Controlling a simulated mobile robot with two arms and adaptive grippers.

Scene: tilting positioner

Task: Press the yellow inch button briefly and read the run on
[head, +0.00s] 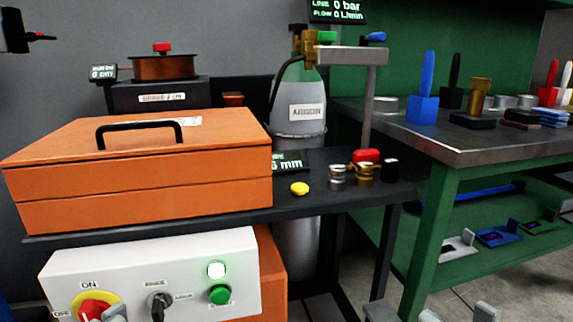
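A round yellow button (299,188) sits on the dark table top, right of the orange case. Just behind it, a small display (291,161) shows green text ending in "6 mm"; its left part is hidden by the case. My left gripper (115,313) shows only as a grey tip at the bottom edge, in front of the red switch knob; its opening is hidden. My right gripper (458,313) shows as grey fingertips standing apart at the bottom edge, right of the table. Neither gripper is near the button.
The large orange case (140,165) fills the table's left. A white control box (150,280) with a lit lamp is below. A grey post (368,100) and small metal parts (350,173) stand right of the button. An argon cylinder (302,100) and green workbench (440,145) are behind.

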